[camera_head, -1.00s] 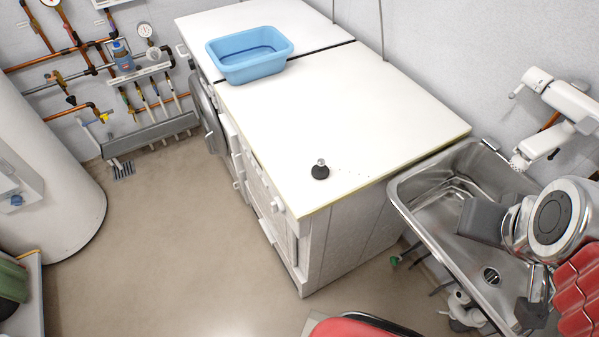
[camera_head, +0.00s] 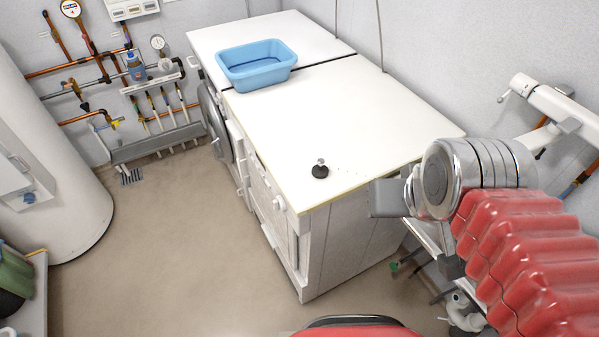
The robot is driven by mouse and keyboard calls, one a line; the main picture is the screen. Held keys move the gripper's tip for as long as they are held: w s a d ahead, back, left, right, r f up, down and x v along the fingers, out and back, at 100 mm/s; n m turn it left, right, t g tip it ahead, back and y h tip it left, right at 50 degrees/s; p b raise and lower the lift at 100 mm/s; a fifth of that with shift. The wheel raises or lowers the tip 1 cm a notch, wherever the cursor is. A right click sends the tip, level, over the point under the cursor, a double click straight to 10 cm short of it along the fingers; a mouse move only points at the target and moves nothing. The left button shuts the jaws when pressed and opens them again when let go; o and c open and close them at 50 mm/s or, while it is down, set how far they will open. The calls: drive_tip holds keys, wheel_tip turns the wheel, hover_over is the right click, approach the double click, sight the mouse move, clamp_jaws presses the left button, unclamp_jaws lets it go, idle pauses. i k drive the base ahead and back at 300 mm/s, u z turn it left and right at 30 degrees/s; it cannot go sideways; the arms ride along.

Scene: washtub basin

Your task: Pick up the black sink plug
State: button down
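The black sink plug (camera_head: 320,171), with a small shiny knob on top, sits upright on the white worktop (camera_head: 330,115) near its front right corner. My gripper (camera_head: 385,198) is to the right of the plug, by the worktop's right corner and apart from the plug. I see it as a grey block in front of my silver wrist. Its fingertips cannot be made out, so its opening is hidden.
A light blue basin (camera_head: 256,65) stands at the back left of the worktop. The worktop around the plug is clear except for small specks to its right. My arm hides most of the sink. A white boiler tank (camera_head: 45,170) stands at the left.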

sight(320, 171)
drive_tip(key=u, duration=0.35)
drive_tip(key=k, duration=1.35)
drive_tip(key=u, duration=0.55)
drive_tip(key=i, duration=1.8)
